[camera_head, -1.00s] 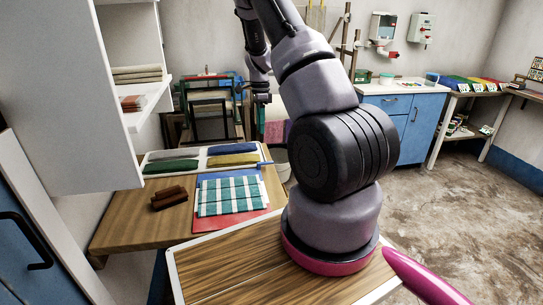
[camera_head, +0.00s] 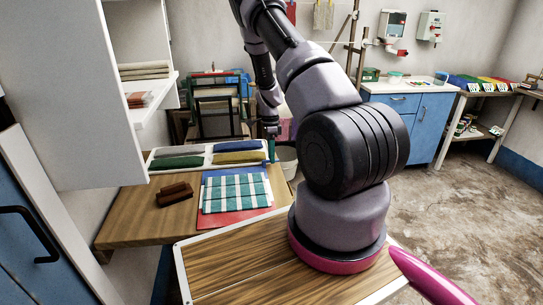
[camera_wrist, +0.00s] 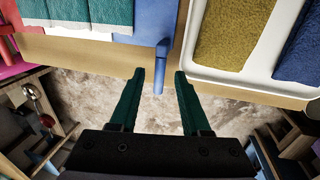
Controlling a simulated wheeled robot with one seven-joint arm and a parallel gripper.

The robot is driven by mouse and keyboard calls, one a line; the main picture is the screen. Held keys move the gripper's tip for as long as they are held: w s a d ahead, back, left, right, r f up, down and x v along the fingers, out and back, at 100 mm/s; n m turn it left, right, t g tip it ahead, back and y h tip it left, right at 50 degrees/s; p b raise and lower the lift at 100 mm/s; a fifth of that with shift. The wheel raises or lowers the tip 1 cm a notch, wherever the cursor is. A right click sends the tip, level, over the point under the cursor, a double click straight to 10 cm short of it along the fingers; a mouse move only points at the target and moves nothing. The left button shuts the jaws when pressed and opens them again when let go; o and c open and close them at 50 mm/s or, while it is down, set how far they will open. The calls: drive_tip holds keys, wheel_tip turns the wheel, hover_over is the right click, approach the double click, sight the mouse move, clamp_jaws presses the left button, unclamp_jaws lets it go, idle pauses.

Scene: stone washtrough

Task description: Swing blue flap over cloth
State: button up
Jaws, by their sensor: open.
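The green-and-white checked cloth (camera_head: 236,192) lies flat on the wooden table; its edge also shows in the wrist view (camera_wrist: 112,14). The blue flap (camera_head: 228,172) lies open on the cloth's far side, and in the wrist view (camera_wrist: 148,28) it is beside the cloth. A narrow blue tab (camera_wrist: 161,66) sticks out from the flap past the table edge. My gripper (camera_head: 271,136) is at the table's right edge by the tab. In the wrist view my gripper (camera_wrist: 160,76) is open, with the tab between its fingertips. I cannot tell its exact height over the tab.
A white tray (camera_head: 203,149) with several folded coloured cloths stands behind the flap. Brown blocks (camera_head: 174,194) lie left of the cloth. A pale bucket (camera_head: 287,160) stands beyond the table's right edge.

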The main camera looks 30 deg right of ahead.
clamp_jaws()
idle(1.5)
